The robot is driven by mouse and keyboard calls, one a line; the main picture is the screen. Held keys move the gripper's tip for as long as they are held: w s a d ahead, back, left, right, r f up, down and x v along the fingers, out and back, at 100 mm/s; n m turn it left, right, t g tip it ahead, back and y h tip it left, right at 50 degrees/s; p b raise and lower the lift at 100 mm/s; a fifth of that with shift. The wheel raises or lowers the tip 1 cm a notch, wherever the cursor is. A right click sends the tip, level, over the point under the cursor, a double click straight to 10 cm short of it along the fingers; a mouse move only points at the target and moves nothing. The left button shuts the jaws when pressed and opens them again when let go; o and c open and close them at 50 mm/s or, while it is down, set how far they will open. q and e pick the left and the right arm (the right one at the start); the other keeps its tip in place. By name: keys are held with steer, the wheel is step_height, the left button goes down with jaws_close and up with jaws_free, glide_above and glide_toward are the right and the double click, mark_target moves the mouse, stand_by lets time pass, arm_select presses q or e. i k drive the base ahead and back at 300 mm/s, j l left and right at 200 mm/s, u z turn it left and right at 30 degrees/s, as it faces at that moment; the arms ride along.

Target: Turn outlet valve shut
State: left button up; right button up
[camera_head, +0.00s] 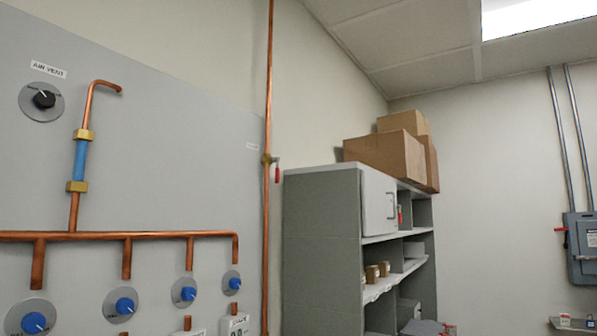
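A small brass valve (267,158) sits on a tall vertical copper pipe (269,80) near the panel's right edge. Its red handle (277,173) hangs down, about parallel to the pipe. A small label (253,146) to its left is too small to read. Round blue knobs (125,306) sit on grey discs along the lower panel. A black knob (44,99) is under a label reading "AIR VENT" at the upper left. I cannot tell for sure which of these is the outlet valve. Neither of my grippers is in view.
The grey panel (180,130) carries a horizontal copper pipe (100,236) with several down-branches. A grey shelf cabinet (322,240) stands right of the vertical pipe, with cardboard boxes (383,155) on top. A grey electrical box (584,245) with a red lever hangs on the right wall.

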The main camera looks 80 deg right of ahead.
mark_target(275, 159)
steer(key=z, duration=2.6)
